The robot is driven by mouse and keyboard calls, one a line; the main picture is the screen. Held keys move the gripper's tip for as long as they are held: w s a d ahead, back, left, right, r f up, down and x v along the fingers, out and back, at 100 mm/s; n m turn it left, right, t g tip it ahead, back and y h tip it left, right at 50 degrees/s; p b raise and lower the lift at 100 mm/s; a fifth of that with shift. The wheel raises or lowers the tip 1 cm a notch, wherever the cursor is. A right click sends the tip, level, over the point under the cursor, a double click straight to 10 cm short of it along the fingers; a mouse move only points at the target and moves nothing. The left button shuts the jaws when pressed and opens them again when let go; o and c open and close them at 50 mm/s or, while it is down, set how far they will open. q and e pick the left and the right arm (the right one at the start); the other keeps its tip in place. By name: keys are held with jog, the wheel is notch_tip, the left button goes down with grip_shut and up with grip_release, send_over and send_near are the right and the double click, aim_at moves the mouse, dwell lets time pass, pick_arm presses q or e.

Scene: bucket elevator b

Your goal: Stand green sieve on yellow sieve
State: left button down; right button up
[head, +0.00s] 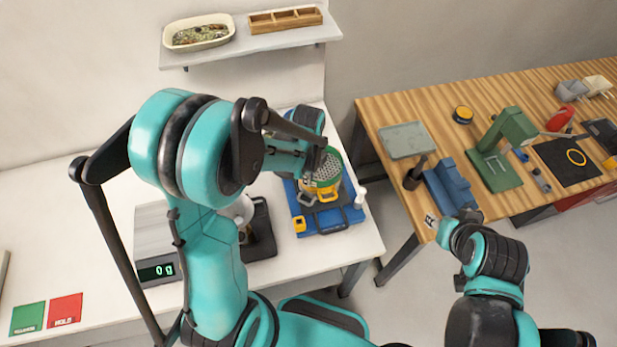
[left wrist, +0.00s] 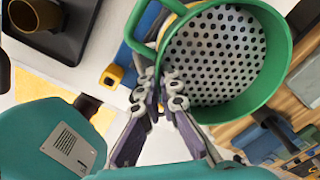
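The green sieve (left wrist: 282,52) has a perforated floor and a looped handle at its rim. In the head view the green sieve (head: 336,156) is right over the yellow sieve (head: 327,195), partly hidden by my left arm. I cannot tell whether the two rims touch or are seated. My left gripper (left wrist: 160,82) has its fingers close together at the green sieve's handle side and appears shut on it. The yellow sieve stands on a blue base (head: 330,220).
Left of the blue base are a black tray (head: 262,246) and a scale (head: 150,268) reading 0 g. A white bottle (head: 360,197) stands close by on the right. A wooden bench (head: 385,112) with tools lies beyond a gap. A shelf (head: 255,46) hangs above.

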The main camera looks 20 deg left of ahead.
pick_arm(q)
jog(key=c, duration=1.7)
grip_release()
jog(key=shift+r+p, duration=0.5)
jog(key=shift+p, duration=0.15)
notch_tip(320, 180, up, 12)
jog(key=p, duration=0.2)
jog(key=s+r+n+t, duration=0.2)
jog(key=s+n, duration=0.1)
jog(key=n, duration=0.3)
jog(key=s+r+n+t, duration=0.1)
jog(key=s+n+t, duration=0.1)
jog(key=s+n, duration=0.2)
jog(key=s+a+r+n+t, duration=0.1)
jog(key=s+r+n+t, duration=0.1)
jog(key=n, duration=0.8)
jog(key=shift+s+a+r+t, duration=0.1)
jog(key=shift+s+r+t, duration=0.2)
jog(key=shift+s+t, duration=0.35)
